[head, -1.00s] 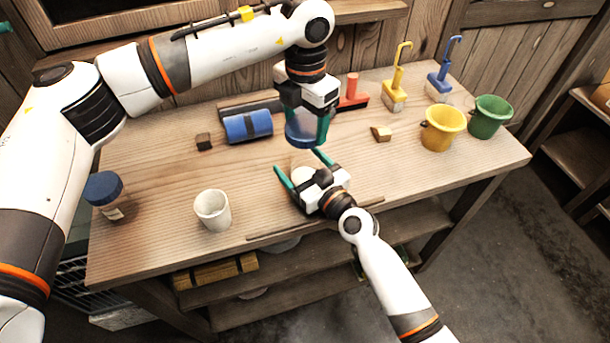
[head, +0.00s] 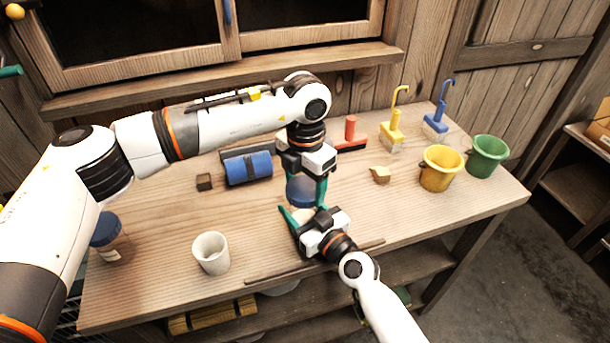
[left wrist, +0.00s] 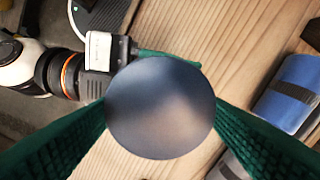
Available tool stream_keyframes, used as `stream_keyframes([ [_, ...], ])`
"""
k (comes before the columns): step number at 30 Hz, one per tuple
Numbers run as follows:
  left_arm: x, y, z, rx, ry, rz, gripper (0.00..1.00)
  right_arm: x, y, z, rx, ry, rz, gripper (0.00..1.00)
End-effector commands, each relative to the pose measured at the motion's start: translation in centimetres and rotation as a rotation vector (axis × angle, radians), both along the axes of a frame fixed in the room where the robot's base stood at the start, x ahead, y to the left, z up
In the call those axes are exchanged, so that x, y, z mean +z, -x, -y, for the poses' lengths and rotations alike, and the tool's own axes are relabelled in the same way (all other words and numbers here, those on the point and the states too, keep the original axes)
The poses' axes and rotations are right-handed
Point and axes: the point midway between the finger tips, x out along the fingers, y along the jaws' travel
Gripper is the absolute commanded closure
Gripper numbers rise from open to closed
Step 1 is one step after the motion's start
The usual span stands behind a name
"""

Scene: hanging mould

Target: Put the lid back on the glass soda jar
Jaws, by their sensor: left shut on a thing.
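My left gripper (head: 306,193) comes down from above and is shut on the round dark blue lid (head: 300,190). The lid fills the middle of the left wrist view (left wrist: 160,108), between the green fingers. My right gripper (head: 302,212) is low over the table, its green fingers apart on either side of a pale round thing (head: 300,214), likely the glass soda jar. The lid is just above or on it; I cannot tell if they touch. In the left wrist view the lid hides what is beneath. Whether the right fingers press on the jar does not show.
A brown jar with a blue lid (head: 107,238) stands at the left, partly behind my left arm. A white cup (head: 211,253) stands at the front. A blue roll (head: 249,168), brushes, a yellow pot (head: 441,168) and a green pot (head: 487,156) stand farther back.

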Motion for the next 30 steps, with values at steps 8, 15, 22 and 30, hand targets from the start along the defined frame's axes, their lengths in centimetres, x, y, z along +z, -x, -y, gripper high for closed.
stream_keyframes([
  [8,-0.1,0.0,0.0,0.000,0.001,0.001,0.53,0.0,0.0,0.0,0.000,0.000,0.000,0.81],
  [15,-0.2,0.0,0.0,0.000,0.001,0.001,0.53,0.0,0.0,0.0,0.000,0.000,0.000,0.81],
  [22,-1.3,0.0,0.0,0.000,0.000,-0.001,0.53,0.0,0.0,0.0,0.000,0.000,0.000,0.81],
  [30,-2.0,0.0,0.0,-0.001,0.000,0.000,0.53,0.0,0.0,0.0,0.000,0.000,0.000,0.81],
])
